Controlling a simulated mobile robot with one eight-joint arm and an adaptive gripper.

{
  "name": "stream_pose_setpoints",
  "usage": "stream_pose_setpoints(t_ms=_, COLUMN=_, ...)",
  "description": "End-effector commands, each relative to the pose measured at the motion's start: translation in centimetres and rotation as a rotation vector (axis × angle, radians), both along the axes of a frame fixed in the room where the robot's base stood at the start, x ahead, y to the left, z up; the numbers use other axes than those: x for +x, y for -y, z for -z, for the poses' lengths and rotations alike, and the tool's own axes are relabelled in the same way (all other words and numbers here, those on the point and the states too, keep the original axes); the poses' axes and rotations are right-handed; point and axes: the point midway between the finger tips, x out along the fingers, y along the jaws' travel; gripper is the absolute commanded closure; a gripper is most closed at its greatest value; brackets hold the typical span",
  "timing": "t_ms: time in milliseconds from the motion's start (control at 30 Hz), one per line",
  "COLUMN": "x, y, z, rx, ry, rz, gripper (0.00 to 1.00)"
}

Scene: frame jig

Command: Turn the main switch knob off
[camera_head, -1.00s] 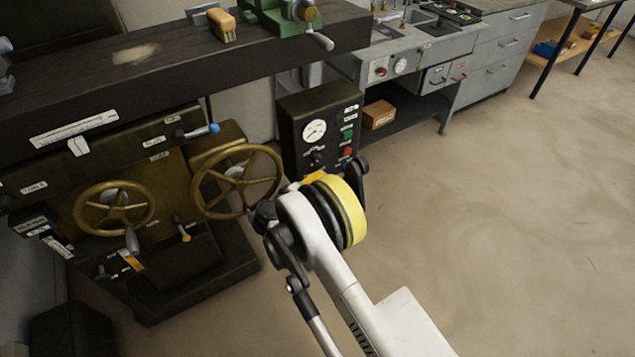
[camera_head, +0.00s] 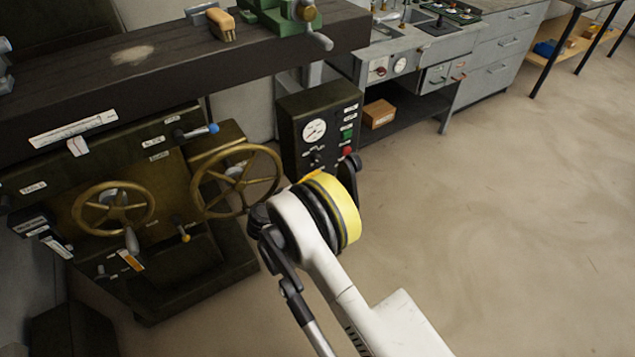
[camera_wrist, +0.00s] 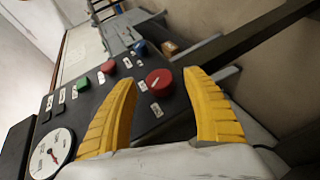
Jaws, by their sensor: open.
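A round red knob (camera_wrist: 160,82) with a pale mark on its face sits on a dark control panel (camera_wrist: 128,103) in the wrist view. The label beside it is too small to read. My gripper (camera_wrist: 163,77) is open, its yellow fingers spread to either side of the red knob in that view. Nothing is held, and I cannot tell whether a finger touches the knob. In the head view, the panel's box (camera_head: 291,107) stands beyond my wrist. My gripper is mostly hidden there; only a bit of yellow finger shows.
The panel also carries a round gauge (camera_wrist: 50,155), a green button (camera_wrist: 107,66), a smaller red button (camera_wrist: 82,82) and a blue one (camera_wrist: 140,47). A brass handwheel (camera_head: 237,180) stands close left of my wrist. Open floor (camera_head: 500,220) lies to the right.

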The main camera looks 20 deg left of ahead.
Motion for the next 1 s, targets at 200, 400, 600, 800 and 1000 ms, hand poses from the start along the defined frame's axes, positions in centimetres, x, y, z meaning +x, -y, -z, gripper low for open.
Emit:
stream_pose_setpoints(t_ms=200, x=-4.7, y=-1.4, z=-1.7, rx=0.0, ry=0.0, rz=-0.003, gripper=0.41)
stream_pose_setpoints(t_ms=400, x=-7.7, y=-2.2, z=-2.9, rx=0.0, ry=0.0, rz=-0.001, gripper=0.41)
stream_pose_setpoints(t_ms=600, x=-8.7, y=-2.4, z=-3.3, rx=-0.001, ry=0.001, rz=0.001, gripper=0.41)
stream_pose_setpoints(t_ms=800, x=-8.8, y=-2.4, z=-3.3, rx=-0.001, ry=0.001, rz=0.001, gripper=0.41)
stream_pose_setpoints(t_ms=1000, x=-7.6, y=-1.3, z=-2.4, rx=0.017, ry=-0.071, rz=0.029, gripper=0.42)
